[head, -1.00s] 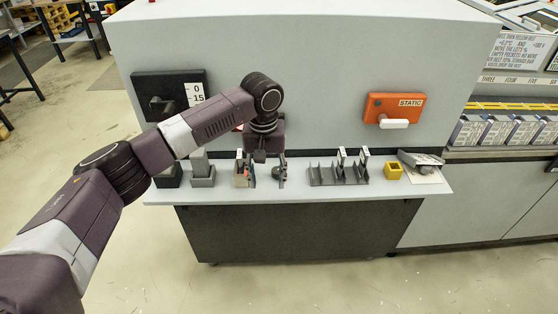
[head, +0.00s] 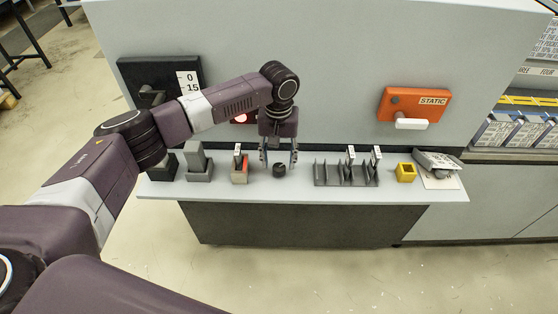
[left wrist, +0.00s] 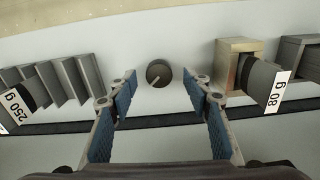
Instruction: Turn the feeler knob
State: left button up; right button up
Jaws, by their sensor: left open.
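A small dark round knob (head: 279,170) stands on the light ledge of the machine. In the left wrist view the knob (left wrist: 159,76) shows a pale pointer line on its face. I take it as the feeler knob. My left gripper (head: 279,158) is open above it, pointing down, one finger to each side. In the left wrist view the blue-padded fingertips of the left gripper (left wrist: 160,92) frame the knob with clear gaps. No contact shows. My right gripper is not in view.
Left of the knob is a holder (head: 240,174) with a labelled piece, "80 g" in the wrist view. Right of it are a grey slotted rack (head: 332,181) and a yellow block (head: 405,173). Above are a black 0/15 panel (head: 133,75) and an orange STATIC box (head: 390,97).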

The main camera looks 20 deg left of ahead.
aim_at(279, 170)
pick_arm(q)
jog(key=shift+w+f, duration=0.2)
jog(key=shift+f, duration=0.9)
jog(key=shift+w+f, duration=0.1)
jog(key=shift+f, duration=0.2)
jog(key=c, duration=1.1)
jog(key=shift+d+r+m+p, duration=0.1)
jog(key=shift+r+m+p, duration=0.1)
jog(key=shift+m+p, duration=0.6)
jog(key=shift+c, duration=0.3)
jog(key=shift+m+p, duration=0.6)
jog(key=shift+m, duration=0.1)
jog(key=shift+f+m, duration=0.15)
jog(key=shift+m, duration=0.45)
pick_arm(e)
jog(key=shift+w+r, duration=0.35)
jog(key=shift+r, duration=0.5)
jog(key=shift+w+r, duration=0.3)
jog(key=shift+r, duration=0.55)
